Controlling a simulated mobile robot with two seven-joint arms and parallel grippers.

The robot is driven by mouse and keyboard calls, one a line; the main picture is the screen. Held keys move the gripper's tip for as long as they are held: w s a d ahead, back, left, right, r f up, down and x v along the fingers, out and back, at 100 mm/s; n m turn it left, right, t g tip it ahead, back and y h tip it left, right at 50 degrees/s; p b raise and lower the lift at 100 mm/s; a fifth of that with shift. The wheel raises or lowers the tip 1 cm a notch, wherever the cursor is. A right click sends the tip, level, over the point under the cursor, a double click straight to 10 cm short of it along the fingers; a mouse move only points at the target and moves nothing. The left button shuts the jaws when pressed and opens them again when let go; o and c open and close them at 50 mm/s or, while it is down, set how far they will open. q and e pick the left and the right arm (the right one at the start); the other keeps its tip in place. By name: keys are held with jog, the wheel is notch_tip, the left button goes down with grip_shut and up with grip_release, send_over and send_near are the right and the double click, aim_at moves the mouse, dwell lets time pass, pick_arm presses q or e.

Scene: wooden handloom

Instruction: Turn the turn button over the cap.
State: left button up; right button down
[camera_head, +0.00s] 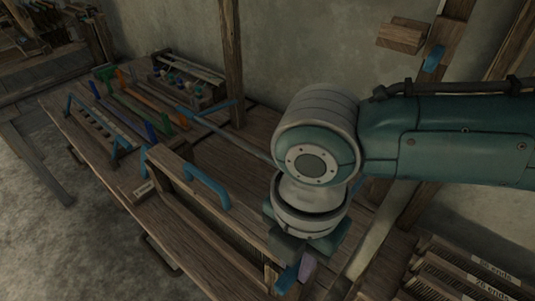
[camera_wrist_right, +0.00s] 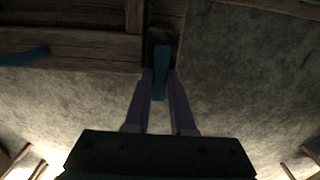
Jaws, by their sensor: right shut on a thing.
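My right gripper (camera_head: 298,274) is at the near right end of a wooden frame. In the right wrist view its two purple fingers (camera_wrist_right: 162,78) are closed on a narrow blue piece, which I take to be the turn button (camera_wrist_right: 161,58). The blue piece also shows beside the fingers in the head view (camera_head: 286,279). It lies in front of a dark wooden post end. The wooden bar with a blue handle, probably the cap (camera_head: 222,238), runs up to this end; it shows at the upper left of the wrist view (camera_wrist_right: 85,48). Whether the button overlaps the bar is unclear. My left gripper is out of view.
A blue handle (camera_head: 207,186) stands up from the bar. A wooden bench (camera_head: 85,128) with several coloured tools and a rack (camera_head: 190,78) lies at the back left. An upright post (camera_head: 231,60) rises behind. Labelled slatted racks (camera_head: 465,275) stand at the lower right.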

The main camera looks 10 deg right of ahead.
jog(key=shift+m, duration=0.4)
jog(key=m+p, duration=0.1)
jog(key=m, duration=0.2)
jog(key=shift+w+a+r+p, duration=0.1)
jog(key=shift+w+a+p, duration=0.15)
jog(key=shift+p, duration=0.15)
jog(key=m, duration=0.2)
jog(key=w+m+p, duration=0.1)
jog(key=m, duration=0.1)
jog(key=shift+m, duration=0.3)
jog(key=m, duration=0.2)
jog(key=m+p, duration=0.1)
jog(key=m, duration=0.1)
jog(key=shift+w+d+m, duration=0.1)
jog(key=shift+w+m, duration=0.2)
jog(key=shift+w, duration=0.05)
jog(key=shift+w+d+m+p, duration=0.2)
jog(key=shift+m+p, duration=0.1)
jog(key=shift+m, duration=0.95)
jog(key=shift+w+d+m+p, duration=0.1)
jog(key=shift+w+m+p, duration=0.15)
jog(key=shift+m, duration=1)
